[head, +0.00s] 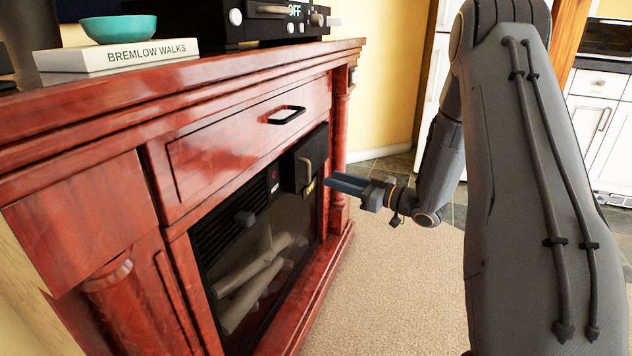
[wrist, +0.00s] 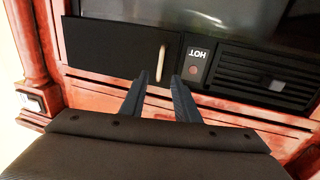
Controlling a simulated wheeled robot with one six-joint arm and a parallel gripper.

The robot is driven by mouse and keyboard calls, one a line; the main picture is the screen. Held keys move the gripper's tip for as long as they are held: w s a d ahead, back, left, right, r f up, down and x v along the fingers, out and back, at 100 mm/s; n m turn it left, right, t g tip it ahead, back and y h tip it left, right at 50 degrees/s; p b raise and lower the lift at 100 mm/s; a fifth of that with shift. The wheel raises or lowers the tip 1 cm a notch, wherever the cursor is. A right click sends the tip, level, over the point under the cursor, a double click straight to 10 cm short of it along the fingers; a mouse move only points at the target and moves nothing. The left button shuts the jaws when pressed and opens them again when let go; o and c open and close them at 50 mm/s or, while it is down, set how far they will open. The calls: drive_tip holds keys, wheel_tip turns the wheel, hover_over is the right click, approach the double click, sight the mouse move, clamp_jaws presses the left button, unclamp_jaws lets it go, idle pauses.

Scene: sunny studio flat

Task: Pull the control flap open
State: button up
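The control flap (head: 292,163) is a dark panel at the upper right of the fireplace front, with an upright beige handle (head: 308,172). It looks shut. In the wrist view, which is upside down, the flap (wrist: 108,45) shows with its handle (wrist: 161,62) near the panel's right end. My gripper (head: 328,183) is in front of the flap, its fingers pointing at it. In the wrist view my gripper (wrist: 154,88) is open and empty. The handle appears just beyond the fingertips, in line with the gap between them, apart from both.
A red wooden mantel (head: 240,75) surrounds the fireplace, with a drawer handle (head: 287,115) above the flap. A book (head: 120,58) and teal bowl (head: 119,28) lie on top. Carpet (head: 385,290) to the right is clear.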

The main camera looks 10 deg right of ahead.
drive_tip(key=b+x, duration=0.1)
drive_tip(key=x, duration=0.6)
drive_tip(key=shift+b, duration=0.3)
drive_tip(key=shift+w+a, duration=0.1)
drive_tip(key=shift+w, duration=0.05)
clamp_jaws()
